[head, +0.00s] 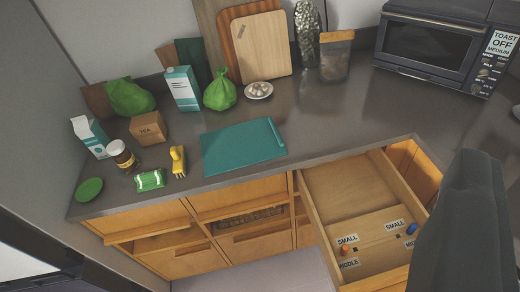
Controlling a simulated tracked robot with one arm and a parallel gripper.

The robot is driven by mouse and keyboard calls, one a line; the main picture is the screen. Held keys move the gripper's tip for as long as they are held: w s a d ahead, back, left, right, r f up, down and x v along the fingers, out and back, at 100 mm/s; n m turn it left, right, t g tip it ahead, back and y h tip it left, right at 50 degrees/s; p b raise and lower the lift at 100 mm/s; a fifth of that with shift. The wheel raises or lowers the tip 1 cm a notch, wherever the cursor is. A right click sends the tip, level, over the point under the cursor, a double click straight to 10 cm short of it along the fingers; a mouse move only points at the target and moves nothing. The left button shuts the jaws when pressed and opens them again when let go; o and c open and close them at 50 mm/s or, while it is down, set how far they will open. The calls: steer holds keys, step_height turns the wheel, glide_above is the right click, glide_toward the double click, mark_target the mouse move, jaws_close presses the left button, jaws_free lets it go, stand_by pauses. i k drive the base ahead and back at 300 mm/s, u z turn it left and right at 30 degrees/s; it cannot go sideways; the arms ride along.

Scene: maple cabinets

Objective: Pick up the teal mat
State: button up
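The teal mat (238,149) lies flat on the dark grey counter, near its front edge and left of the open drawer. It is roughly rectangular, with a narrow raised strip along its right side. Nothing lies on it, and its whole top shows. A dark grey part of my own body fills the lower right of the head view, well away from the mat. No gripper fingertips show.
A yellow object (178,161), a green-and-white packet (150,180), a brown box (149,127) and a green bag (219,91) stand left of or behind the mat. The open drawer (351,187) juts out at right. Counter (335,118) right of the mat is clear.

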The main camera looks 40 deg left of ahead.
mark_target(232, 148)
steer(key=z, duration=0.05)
steer(key=k, duration=0.5)
steer(key=u, duration=0.85)
steer(key=i, duration=0.95)
steer(key=u, duration=0.45)
steer(key=i, duration=1)
steer(key=z, duration=0.4)
